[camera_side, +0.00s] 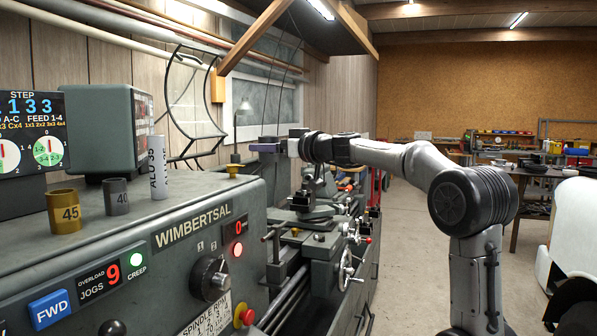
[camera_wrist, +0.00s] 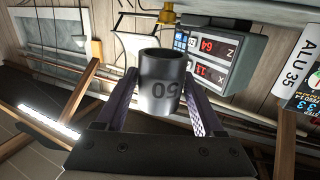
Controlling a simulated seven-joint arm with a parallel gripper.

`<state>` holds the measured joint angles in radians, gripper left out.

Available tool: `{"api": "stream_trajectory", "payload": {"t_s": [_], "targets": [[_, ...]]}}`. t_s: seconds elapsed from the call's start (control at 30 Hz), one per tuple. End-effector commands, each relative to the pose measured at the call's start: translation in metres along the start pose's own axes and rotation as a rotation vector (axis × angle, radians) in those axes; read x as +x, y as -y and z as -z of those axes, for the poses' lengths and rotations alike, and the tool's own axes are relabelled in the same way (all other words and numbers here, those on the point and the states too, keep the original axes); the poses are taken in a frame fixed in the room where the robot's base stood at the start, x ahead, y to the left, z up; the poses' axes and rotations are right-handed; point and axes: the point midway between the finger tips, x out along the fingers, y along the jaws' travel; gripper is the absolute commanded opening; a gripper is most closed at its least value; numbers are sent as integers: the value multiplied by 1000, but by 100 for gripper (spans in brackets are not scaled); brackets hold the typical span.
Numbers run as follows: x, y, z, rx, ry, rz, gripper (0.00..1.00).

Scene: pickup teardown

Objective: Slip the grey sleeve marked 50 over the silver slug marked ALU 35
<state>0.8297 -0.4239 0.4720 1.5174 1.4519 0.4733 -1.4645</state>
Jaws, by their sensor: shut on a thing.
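The grey sleeve marked 50 (camera_wrist: 160,84) is between the two purple fingers of my gripper (camera_wrist: 161,100) in the wrist view. Its mark reads upside down there and its open end shows at the top. In the side view my gripper (camera_side: 268,147) is raised beyond the headstock, to the right of the slug and well apart from it; the sleeve is hard to make out there. The silver slug marked ALU 35 (camera_side: 158,168) stands upright on the headstock top. It also shows at the right edge of the wrist view (camera_wrist: 304,58), clear of the sleeve.
A brass sleeve marked 45 (camera_side: 64,211) and a small grey sleeve marked 40 (camera_side: 116,196) stand left of the slug on the headstock top (camera_side: 100,226). A green-grey display box (camera_side: 108,132) stands behind them.

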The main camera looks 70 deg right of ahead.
Motion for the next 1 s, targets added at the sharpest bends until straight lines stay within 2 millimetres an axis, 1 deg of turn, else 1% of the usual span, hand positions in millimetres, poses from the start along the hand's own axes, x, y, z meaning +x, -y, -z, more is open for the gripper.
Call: {"api": "stream_trajectory", "payload": {"t_s": [0.03,0.07,0.1,0.17,0.2,0.27,0.3,0.37,0.4,0.5,0.6,0.7,0.8,1.0], "targets": [[9,19,16,-7,-5,55,0],[13,29,23,-8,-6,84,0],[19,43,32,-9,-4,123,0],[28,65,45,-11,-5,181,0],[33,81,52,-12,-4,219,0],[41,104,63,-16,-5,273,0],[46,120,69,-17,-3,310,0],[52,144,77,-18,-4,362,0],[56,159,81,-19,-3,393,0],[61,192,90,-22,-4,458,0],[64,216,95,-24,-5,505,0],[66,233,97,-24,-4,536,0],[66,242,99,-26,-5,552,0],[66,244,95,-25,-4,556,0]]}}
